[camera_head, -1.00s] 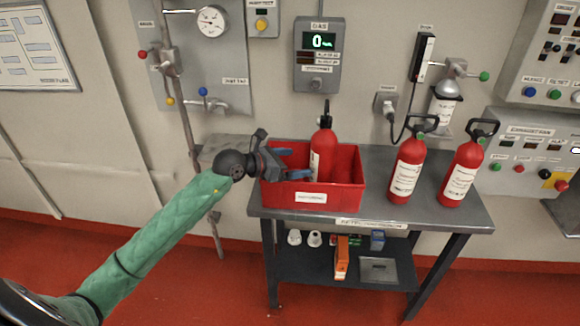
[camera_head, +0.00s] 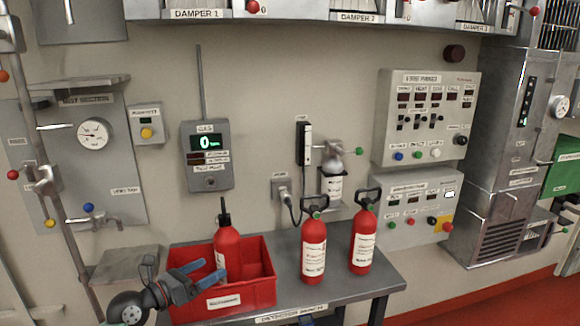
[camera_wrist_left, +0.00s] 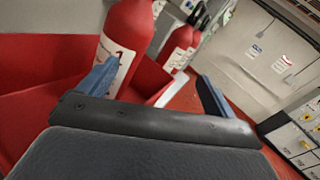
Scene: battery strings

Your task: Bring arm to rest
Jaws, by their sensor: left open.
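My left gripper (camera_head: 190,276) is at the left side of the red bin in the head view, with its blue fingers apart and over the bin's left part. The wrist view shows its two fingers (camera_wrist_left: 155,90) spread with nothing between them. A red extinguisher (camera_head: 228,255) stands upright in the red bin (camera_head: 240,297); it shows close beyond the left finger in the wrist view (camera_wrist_left: 125,35). I cannot tell whether a finger touches it. My right gripper is in neither view.
Two more red extinguishers, one (camera_head: 314,250) and another (camera_head: 363,240), stand on the grey bench (camera_head: 345,285) right of the bin. A gas meter (camera_head: 207,155), a wall-mounted bottle (camera_head: 331,185) and control panels (camera_head: 425,118) are on the wall behind.

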